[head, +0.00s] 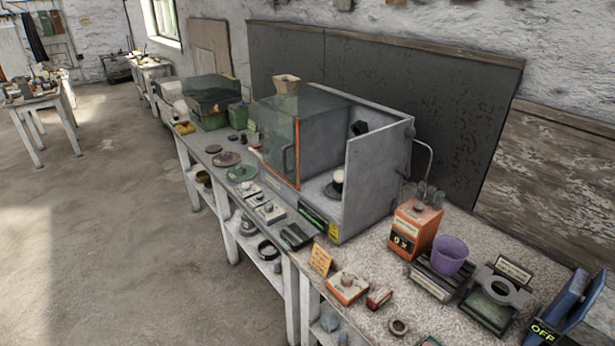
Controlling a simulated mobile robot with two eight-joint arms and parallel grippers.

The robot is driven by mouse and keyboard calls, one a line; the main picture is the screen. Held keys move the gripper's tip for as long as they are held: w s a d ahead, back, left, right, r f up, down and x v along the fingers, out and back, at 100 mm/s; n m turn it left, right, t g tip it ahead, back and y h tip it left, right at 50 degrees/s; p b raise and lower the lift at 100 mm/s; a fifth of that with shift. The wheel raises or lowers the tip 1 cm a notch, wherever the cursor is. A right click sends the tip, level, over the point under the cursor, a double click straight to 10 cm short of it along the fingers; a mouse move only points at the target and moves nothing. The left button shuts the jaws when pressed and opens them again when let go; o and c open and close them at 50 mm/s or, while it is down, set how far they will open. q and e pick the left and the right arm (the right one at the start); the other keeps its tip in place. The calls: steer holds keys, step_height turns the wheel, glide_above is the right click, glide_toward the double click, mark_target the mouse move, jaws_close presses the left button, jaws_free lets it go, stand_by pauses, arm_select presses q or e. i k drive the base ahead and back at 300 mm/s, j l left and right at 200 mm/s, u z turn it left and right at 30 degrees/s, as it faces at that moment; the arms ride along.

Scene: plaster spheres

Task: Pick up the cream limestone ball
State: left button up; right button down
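A small cream ball (338,177) shows inside the grey cabinet (375,175), near its open right side. It appears to rest on a dark round support (333,190), with a grey disc around it. I cannot tell from here whether it is limestone. The cabinet's clear front pane with an orange edge (298,155) stands to the left of the ball. Neither of my grippers is in view.
The cabinet stands on a long bench against the wall. Right of it are an orange device (412,228), a purple cup (449,255) and a blue device (560,308). Small items and discs (242,173) line the bench's front edge. The floor (110,230) at left is clear.

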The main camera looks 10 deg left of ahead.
mark_target(338, 176)
steer(key=i+j, duration=0.2)
steer(key=j, duration=0.15)
steer(key=i+j+z, duration=0.15)
steer(key=j, duration=0.2)
steer(key=i+j, duration=0.2)
steer(key=j, duration=0.15)
steer(key=i+j+z, duration=0.2)
steer(key=i+j, duration=0.45)
steer(key=i, duration=0.2)
